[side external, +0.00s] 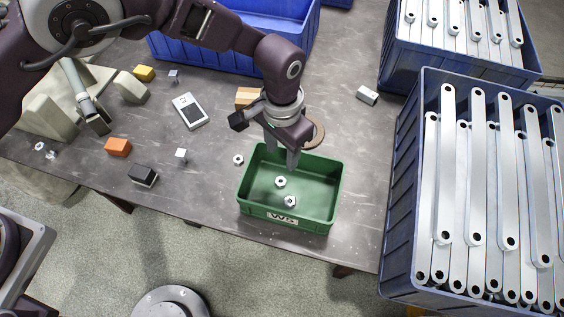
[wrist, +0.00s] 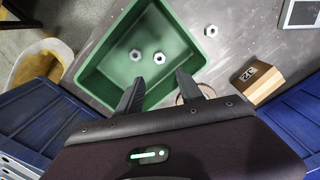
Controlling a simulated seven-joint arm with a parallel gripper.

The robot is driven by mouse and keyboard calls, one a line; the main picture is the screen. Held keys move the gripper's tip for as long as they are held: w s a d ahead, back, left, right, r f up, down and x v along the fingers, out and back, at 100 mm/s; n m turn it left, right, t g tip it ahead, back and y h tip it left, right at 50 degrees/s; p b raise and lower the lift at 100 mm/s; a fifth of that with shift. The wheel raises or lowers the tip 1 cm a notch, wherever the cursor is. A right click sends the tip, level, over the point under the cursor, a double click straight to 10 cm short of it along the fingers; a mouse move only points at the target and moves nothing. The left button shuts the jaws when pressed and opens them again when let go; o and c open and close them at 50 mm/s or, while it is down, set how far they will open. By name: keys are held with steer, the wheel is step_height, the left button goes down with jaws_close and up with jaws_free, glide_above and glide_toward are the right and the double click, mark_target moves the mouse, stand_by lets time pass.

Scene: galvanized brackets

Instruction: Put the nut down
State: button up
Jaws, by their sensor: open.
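Two silvery hex nuts lie on the floor of the green bin (side external: 288,222) marked W5. One nut (side external: 281,182) is near the middle and the other nut (side external: 290,201) is nearer the front wall. In the wrist view the two nuts show side by side, a left nut (wrist: 136,55) and a right nut (wrist: 159,58). A third nut (side external: 238,160) lies on the table just left of the bin; it also shows in the wrist view (wrist: 211,31). My gripper (side external: 281,160) is open and empty over the back part of the bin, its fingers apart (wrist: 160,90).
Blue crates of long metal brackets (side external: 400,185) stand at the right, and a blue bin (side external: 245,28) stands behind. A cardboard box (side external: 247,97), a meter (side external: 190,111), an orange block (side external: 117,147) and a black block (side external: 143,175) lie on the table (side external: 212,215).

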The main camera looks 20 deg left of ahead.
steer(key=shift+r, duration=0.5)
steer(key=w+a+r+n+t+h, duration=0.1)
steer(key=a+r, duration=0.4)
steer(key=r, duration=0.4)
steer(key=a+r+n, duration=0.1)
steer(key=a+r, duration=0.5)
steer(key=r, duration=0.4)
steer(key=s+a+r+n+t, duration=0.2)
steer(key=s+a+r, duration=0.5)
steer(key=a+r, duration=0.3)
steer(key=s+a+n+t, duration=0.1)
steer(key=s+a, duration=0.4)
steer(key=s, duration=0.3)
steer(key=s+a+n+t+y, duration=0.1)
steer(key=s+a, duration=0.3)
steer(key=s, duration=0.4)
steer(key=shift+a+f+t, duration=0.2)
steer(key=shift+a+t, duration=0.1)
steer(key=shift+a, duration=0.1)
